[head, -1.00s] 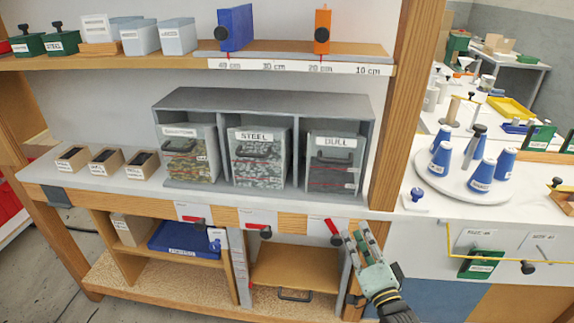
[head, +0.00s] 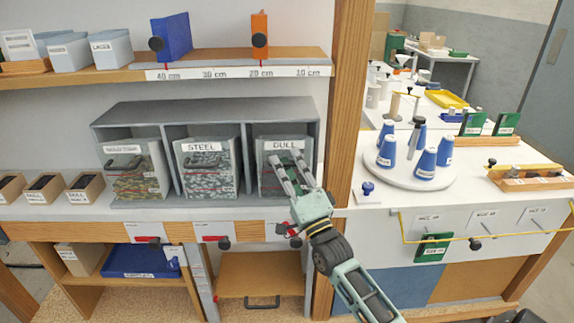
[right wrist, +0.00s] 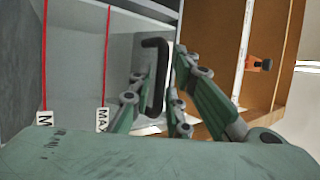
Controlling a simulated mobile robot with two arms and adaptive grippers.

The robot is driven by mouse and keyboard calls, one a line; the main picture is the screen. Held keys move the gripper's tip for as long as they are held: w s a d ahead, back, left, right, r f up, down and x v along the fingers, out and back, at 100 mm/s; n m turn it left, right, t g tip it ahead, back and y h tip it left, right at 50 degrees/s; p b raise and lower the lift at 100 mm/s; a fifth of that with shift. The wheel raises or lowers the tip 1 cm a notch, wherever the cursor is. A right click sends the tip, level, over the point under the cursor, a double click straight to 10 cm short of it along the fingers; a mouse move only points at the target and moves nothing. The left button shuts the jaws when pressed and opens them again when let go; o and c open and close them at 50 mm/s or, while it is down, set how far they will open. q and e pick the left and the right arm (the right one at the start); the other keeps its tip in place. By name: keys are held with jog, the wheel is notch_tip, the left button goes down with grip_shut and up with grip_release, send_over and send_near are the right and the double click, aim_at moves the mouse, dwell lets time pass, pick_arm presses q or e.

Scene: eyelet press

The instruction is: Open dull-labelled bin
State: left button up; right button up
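The dull-labelled bin (head: 265,178) sits in the right compartment of the grey rack, its "DULL" label at the top of its front. My right gripper (head: 286,158) is in front of this bin, its fingers covering part of the front and the handle. In the right wrist view, the dark bin handle (right wrist: 154,75) lies between the fingers of the right gripper (right wrist: 160,68). The fingers stand apart, with a visible gap on the right side of the handle. The bin's clear front with red lines shows at left there. My left gripper is out of view.
The grey rack (head: 200,106) also holds the steel bin (head: 208,175) and another labelled bin (head: 133,175) to the left. A wooden post (head: 346,100) stands right of the rack. Blue cones stand on a round white tray (head: 395,178) farther right.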

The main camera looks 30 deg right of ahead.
jog(key=shift+c, duration=0.5)
grip_shut()
jog(key=shift+s+a+f, duration=0.15)
jog(key=s+a+f, duration=0.3)
jog(key=s+f, duration=0.1)
jog(key=s, duration=0.2)
jog(key=shift+a+f, duration=0.25)
jog(key=shift+f, duration=0.15)
dwell(0.5)
